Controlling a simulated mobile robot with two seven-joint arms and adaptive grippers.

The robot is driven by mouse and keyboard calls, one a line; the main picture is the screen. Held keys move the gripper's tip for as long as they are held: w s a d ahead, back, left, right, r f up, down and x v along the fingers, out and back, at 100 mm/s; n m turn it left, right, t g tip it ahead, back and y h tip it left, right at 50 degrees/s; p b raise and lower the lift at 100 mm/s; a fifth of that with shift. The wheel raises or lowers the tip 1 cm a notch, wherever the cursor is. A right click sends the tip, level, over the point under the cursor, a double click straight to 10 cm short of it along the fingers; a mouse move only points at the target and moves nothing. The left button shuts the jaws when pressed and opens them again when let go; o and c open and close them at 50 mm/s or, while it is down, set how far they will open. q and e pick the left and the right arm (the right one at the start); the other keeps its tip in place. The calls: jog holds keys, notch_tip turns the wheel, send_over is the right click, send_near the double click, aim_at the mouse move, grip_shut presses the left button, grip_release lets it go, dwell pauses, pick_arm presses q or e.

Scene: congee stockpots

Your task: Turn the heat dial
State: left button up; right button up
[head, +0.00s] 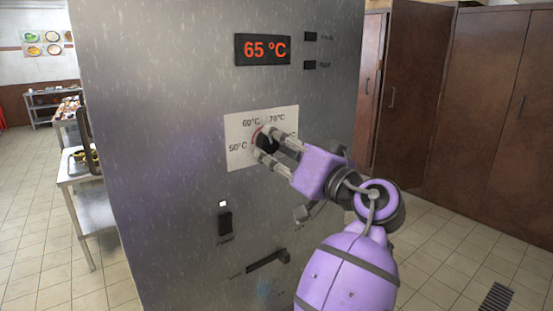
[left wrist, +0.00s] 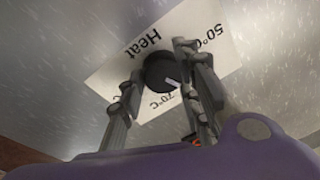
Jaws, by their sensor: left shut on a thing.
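The black heat dial (head: 264,144) sits on a white label plate (head: 240,153) on the front of a grey metal cabinet. The plate carries marks for 50°C, 60°C and 70°C. My left gripper (head: 267,142) is shut on the dial, one finger on each side. In the left wrist view the dial (left wrist: 159,71) shows between the fingers, with a white pointer directed between the 70°C mark and the finger at right. The word Heat shows on the plate (left wrist: 112,68). The red display (head: 263,50) above reads 65 °C. My right gripper is out of view.
Below the plate are a black switch (head: 225,224) with a small white light above it and a dark handle (head: 267,263). Brown cupboards (head: 480,110) stand at right. A steel table (head: 88,190) stands at left.

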pick_arm(q)
jog(key=shift+w+f+n+b, duration=0.1)
jog(key=shift+f+n+b, duration=0.3)
jog(key=shift+n, duration=0.2)
jog(key=shift+d+r, duration=0.1)
jog(key=shift+r, duration=0.15)
jog(key=o, duration=0.9)
jog(key=shift+c, duration=0.2)
jog(key=shift+o, duration=0.9)
jog(key=shift+w+d, duration=0.1)
jog(key=shift+r, duration=0.1)
jog(key=v, duration=1.2)
